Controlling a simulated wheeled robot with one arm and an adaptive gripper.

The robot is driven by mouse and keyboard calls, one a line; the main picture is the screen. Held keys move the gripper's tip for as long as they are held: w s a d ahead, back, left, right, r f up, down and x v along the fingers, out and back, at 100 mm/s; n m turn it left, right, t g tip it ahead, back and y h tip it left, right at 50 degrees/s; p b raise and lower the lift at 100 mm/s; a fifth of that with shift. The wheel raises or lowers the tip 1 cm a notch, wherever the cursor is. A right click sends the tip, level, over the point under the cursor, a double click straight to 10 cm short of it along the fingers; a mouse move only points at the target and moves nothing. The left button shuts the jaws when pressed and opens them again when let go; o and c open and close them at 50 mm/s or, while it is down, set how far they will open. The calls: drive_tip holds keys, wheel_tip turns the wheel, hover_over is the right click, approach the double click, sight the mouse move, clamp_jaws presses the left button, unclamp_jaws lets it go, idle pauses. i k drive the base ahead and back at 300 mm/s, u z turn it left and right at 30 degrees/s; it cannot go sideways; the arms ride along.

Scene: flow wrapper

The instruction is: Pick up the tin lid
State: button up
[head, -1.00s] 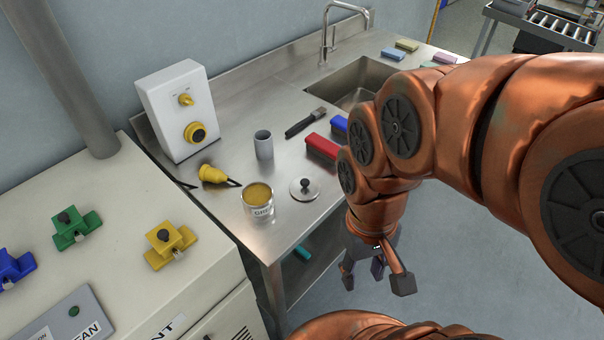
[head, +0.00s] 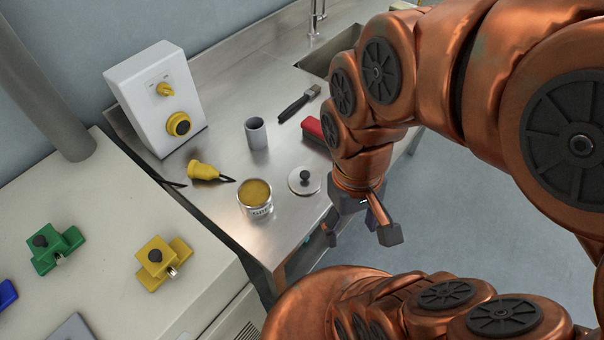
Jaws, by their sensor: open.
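The tin lid (head: 304,181) is a round silver disc with a dark knob on top. It lies flat on the steel bench near its front edge. The open tin (head: 255,199), filled with something yellow-brown, stands just left of the lid. My gripper (head: 358,238) is open and empty, fingers pointing down. In the picture it is right of and below the lid, apart from it and past the bench's front edge.
On the steel bench (head: 222,130) are a grey cup (head: 256,133), a brush (head: 298,103), a red block (head: 315,130), a yellow plug (head: 203,170) and a white control box (head: 157,97). A cream cabinet with yellow (head: 163,262) and green (head: 55,247) clamps stands left.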

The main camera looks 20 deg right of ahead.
sight(303, 180)
drive_tip(key=k, duration=0.95)
drive_tip(key=u, duration=0.6)
drive_tip(key=i, duration=0.55)
drive_tip(key=u, duration=0.45)
